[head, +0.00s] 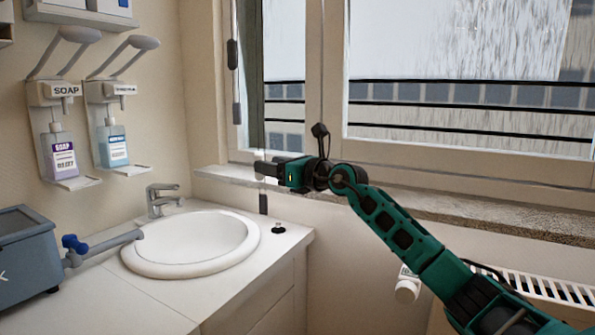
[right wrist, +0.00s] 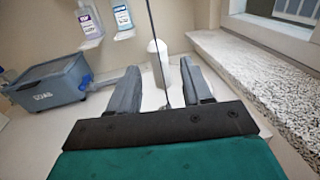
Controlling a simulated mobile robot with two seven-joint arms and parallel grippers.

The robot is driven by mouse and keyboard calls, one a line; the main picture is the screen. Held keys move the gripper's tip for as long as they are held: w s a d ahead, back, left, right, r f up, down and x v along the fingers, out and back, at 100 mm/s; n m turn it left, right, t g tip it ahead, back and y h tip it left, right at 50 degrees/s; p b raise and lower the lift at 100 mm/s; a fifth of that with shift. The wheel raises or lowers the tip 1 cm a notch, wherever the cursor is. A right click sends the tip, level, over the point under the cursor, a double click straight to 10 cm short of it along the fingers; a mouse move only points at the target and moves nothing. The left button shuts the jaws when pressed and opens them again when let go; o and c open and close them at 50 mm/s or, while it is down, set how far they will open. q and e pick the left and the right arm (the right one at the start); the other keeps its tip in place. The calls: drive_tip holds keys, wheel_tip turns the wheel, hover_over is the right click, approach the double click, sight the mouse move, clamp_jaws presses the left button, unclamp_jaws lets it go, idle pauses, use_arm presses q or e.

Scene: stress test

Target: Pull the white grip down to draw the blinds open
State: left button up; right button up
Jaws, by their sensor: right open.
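The white grip (right wrist: 157,52) shows in the right wrist view just beyond and between my fingertips, with a thin dark cord running past it. In the head view a small pale piece, which seems to be this grip (head: 259,172), is at the tips of my right gripper (head: 268,170). My right gripper, also in the right wrist view (right wrist: 158,82), is open, with its fingers either side of the cord. I cannot tell whether a finger touches the grip. The blinds are not clearly seen at the window (head: 440,80). My left gripper is not in view.
A stone sill (head: 450,207) runs close behind my right gripper. Below are a white sink (head: 190,245) and tap (head: 160,198). A grey box (head: 25,255) and soap dispensers (head: 60,155) are at left. Other cord weights hang nearby, one dark (head: 263,204), one greyish (head: 237,113).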

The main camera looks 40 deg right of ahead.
use_arm(q)
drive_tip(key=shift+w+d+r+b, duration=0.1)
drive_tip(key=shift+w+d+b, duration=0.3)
drive_tip(key=shift+b, duration=0.2)
use_arm(e)
drive_tip(key=v, duration=0.8)
drive_tip(key=shift+s, duration=0.1)
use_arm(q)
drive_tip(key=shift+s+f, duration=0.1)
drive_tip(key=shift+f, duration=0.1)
